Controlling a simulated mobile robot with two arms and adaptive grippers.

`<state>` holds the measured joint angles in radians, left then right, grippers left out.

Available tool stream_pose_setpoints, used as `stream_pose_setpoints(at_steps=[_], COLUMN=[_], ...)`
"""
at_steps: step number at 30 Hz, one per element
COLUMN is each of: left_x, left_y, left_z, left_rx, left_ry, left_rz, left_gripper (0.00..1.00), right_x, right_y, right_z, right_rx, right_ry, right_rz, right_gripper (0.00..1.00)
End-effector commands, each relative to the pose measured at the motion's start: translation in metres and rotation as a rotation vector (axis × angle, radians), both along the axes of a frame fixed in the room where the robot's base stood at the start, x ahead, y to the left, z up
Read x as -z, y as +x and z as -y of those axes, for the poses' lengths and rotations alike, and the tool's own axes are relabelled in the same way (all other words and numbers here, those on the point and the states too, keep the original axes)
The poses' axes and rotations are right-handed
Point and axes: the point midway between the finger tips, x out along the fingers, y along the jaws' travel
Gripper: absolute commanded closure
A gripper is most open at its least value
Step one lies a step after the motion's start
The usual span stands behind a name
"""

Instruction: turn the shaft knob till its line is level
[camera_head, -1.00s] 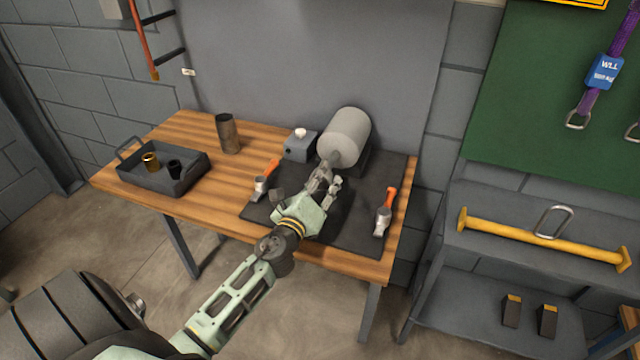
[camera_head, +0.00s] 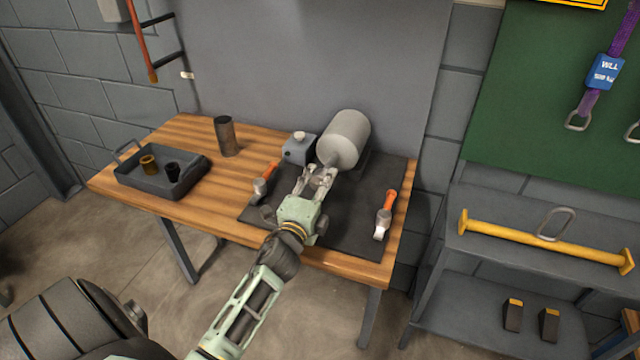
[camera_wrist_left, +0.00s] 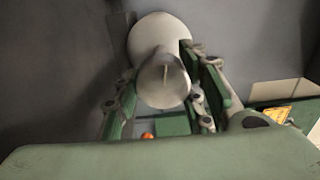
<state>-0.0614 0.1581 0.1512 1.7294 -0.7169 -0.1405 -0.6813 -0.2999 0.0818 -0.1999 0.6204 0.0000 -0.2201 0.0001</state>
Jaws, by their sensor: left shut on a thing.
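The big grey cylinder casing (camera_head: 346,136) lies at the back of the dark mat, its round end towards me. The shaft knob (camera_wrist_left: 164,84) is a pale round stub on the front of the casing, seen end-on in the left wrist view. A short thin line on its face stands nearly upright in that view; I cannot tell its true angle to the table. My left gripper (camera_head: 319,176) is shut on the knob, one finger on each side, as its fingers (camera_wrist_left: 162,100) show in the wrist view. In the head view the hand largely hides the knob. My right gripper is not in view.
A small grey box (camera_head: 299,149) with a white top is left of the casing. A tray (camera_head: 187,185) with two cups and a dark cylinder (camera_head: 227,136) stand left.

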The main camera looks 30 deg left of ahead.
Motion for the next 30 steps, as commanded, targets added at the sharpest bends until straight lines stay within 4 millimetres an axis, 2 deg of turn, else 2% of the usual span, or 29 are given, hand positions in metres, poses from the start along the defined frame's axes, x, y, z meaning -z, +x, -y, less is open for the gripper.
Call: stream_pose_setpoints(at_steps=[10,26,27,30], left_x=[0.0047,0.0062,0.0063,0.0058], left_y=[-0.0010,-0.0013,-0.0014,-0.0013], left_z=[-0.0006,-0.0002,-0.0001,-0.0002], left_rx=[-0.005,-0.005,-0.005,-0.004], left_ry=[-0.126,-0.143,-0.143,-0.143], left_rz=[0.020,0.022,0.022,0.023], left_gripper=[0.88,0.88,0.59,0.50], right_x=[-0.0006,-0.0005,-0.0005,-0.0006], right_y=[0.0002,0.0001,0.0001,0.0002], right_z=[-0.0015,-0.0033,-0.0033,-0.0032], right_rx=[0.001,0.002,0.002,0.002], right_ry=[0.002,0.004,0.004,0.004], right_rz=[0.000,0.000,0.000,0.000], right_gripper=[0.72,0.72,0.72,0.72])
